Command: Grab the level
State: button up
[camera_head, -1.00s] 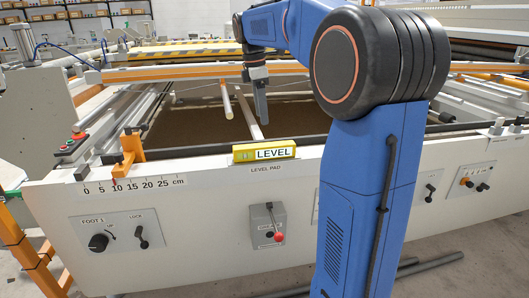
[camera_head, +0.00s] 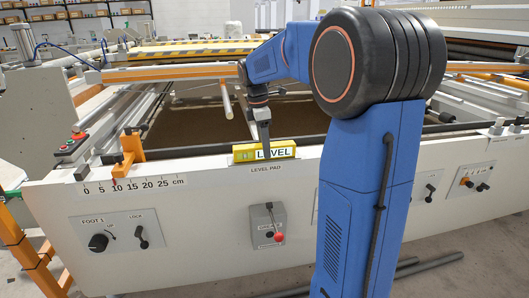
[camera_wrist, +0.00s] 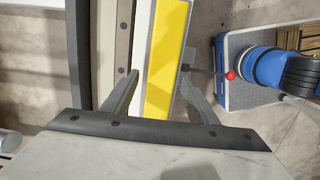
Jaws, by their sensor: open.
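The level (camera_head: 243,153) is a yellow bar marked LEVEL. It lies on the front rail of the machine, above the words LEVEL PAD. My gripper (camera_head: 264,148) is over the right part of the level, fingers pointing down. In the wrist view the yellow face of the level (camera_wrist: 166,60) runs between my two open fingers (camera_wrist: 155,90), one on each side with gaps visible. Whether the fingertips reach down beside the level or touch it, I cannot tell.
The white front panel (camera_head: 190,200) carries a grey lever box with a red knob (camera_head: 278,236) below the level. An orange bracket (camera_head: 130,152) stands on the rail to the left. A dark bed (camera_head: 195,125) lies behind the rail.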

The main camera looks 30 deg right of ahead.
jog(key=shift+f, duration=0.4)
grip_shut()
jog(key=shift+r, duration=0.15)
